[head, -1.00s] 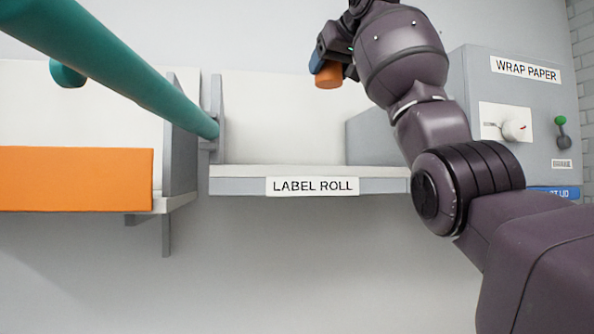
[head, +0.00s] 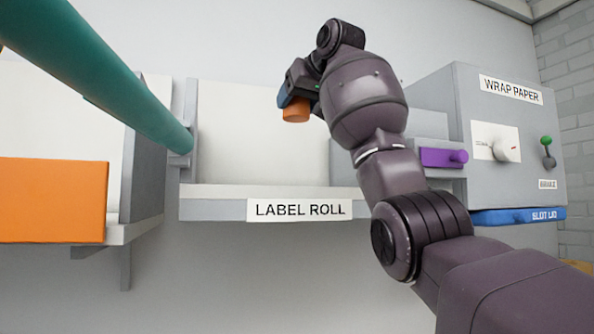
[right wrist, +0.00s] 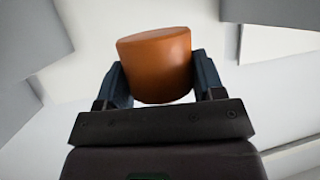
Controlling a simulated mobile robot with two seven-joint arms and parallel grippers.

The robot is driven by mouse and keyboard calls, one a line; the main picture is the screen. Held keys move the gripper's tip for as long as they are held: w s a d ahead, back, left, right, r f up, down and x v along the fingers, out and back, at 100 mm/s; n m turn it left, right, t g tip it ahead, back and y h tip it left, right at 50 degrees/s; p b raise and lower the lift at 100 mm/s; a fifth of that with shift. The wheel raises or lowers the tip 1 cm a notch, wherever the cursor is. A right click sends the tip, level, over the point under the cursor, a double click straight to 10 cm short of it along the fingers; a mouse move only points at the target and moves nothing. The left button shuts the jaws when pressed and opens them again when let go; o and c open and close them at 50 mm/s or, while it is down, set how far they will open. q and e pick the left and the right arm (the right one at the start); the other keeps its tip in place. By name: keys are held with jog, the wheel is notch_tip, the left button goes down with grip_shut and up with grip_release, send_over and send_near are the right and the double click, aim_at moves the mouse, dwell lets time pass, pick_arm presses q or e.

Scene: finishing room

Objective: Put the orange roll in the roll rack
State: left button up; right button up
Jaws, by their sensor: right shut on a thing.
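The orange roll (head: 296,110) is a short cylinder held by my right gripper (head: 299,97) in the head view. In the right wrist view the roll (right wrist: 154,64) sits upright between the two blue fingers of the gripper (right wrist: 160,82), which are shut on its sides. A grey rack with a white back panel carries the sign LABEL ROLL on its front ledge (head: 220,210). The roll shows in front of the back panel, above the ledge and apart from it. My right arm hides the right part of the rack. My left gripper is not in view.
A thick teal bar (head: 95,75) slants across the upper left to the rack's left side. An orange panel (head: 50,200) is at the left. At the right are a grey WRAP PAPER box (head: 465,100), a purple handle (head: 440,157) and a blue SLOT LID strip (head: 515,215).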

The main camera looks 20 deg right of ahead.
notch_tip(320, 180, down, 10)
jog(key=shift+f, duration=2.25)
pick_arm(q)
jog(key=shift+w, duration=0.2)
pick_arm(e)
jog(key=shift+f, duration=0.1)
jog(key=shift+f, duration=0.1)
jog(key=o, duration=0.9)
jog(key=shift+o, duration=0.3)
